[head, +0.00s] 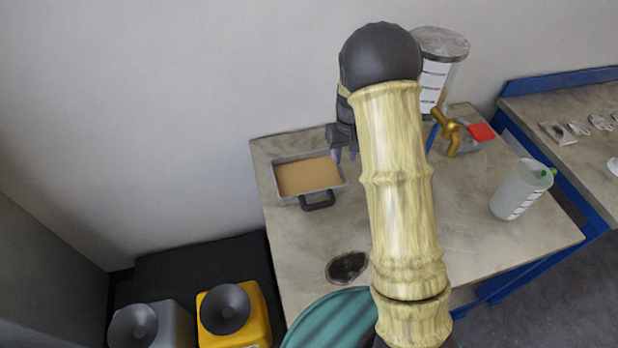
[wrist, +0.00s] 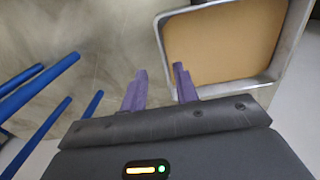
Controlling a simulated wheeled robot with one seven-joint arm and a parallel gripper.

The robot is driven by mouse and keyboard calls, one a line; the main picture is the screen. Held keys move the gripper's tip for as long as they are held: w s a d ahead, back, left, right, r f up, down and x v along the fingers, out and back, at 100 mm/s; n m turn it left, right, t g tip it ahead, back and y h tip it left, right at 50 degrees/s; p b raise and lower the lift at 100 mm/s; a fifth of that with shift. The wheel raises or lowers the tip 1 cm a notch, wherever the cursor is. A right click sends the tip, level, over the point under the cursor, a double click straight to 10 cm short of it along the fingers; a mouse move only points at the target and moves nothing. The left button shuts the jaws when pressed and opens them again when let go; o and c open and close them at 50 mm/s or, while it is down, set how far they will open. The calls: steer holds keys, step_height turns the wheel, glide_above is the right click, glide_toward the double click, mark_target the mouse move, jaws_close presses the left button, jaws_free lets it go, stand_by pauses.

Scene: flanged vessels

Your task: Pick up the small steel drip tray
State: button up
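A steel tray (head: 278,192) with a tan inside and a black handle sits at the left of the worktop in the head view. Its metal rim (wrist: 166,52) also shows at the upper right of the wrist view. My gripper (head: 346,154) is at the tray's right rear corner, partly hidden by my arm. In the wrist view my gripper (wrist: 160,88) has two purple fingers spread apart with nothing between them. I cannot tell whether a finger touches the rim.
A translucent jug (head: 518,192) stands at right. A dark round patch (head: 347,267) is near the front. The worktop (head: 470,225) between is mostly clear.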

mark_target(341, 167)
steer(key=shift+f, duration=0.6)
steer(key=shift+w+a+f+p, duration=0.15)
steer(key=shift+f+p, duration=0.25)
steer(key=shift+f, duration=0.9)
steer(key=shift+w+a+f+p, duration=0.15)
steer(key=shift+f+p, duration=0.25)
steer(key=shift+f, duration=0.9)
steer(key=shift+c, duration=0.4)
jaws_close()
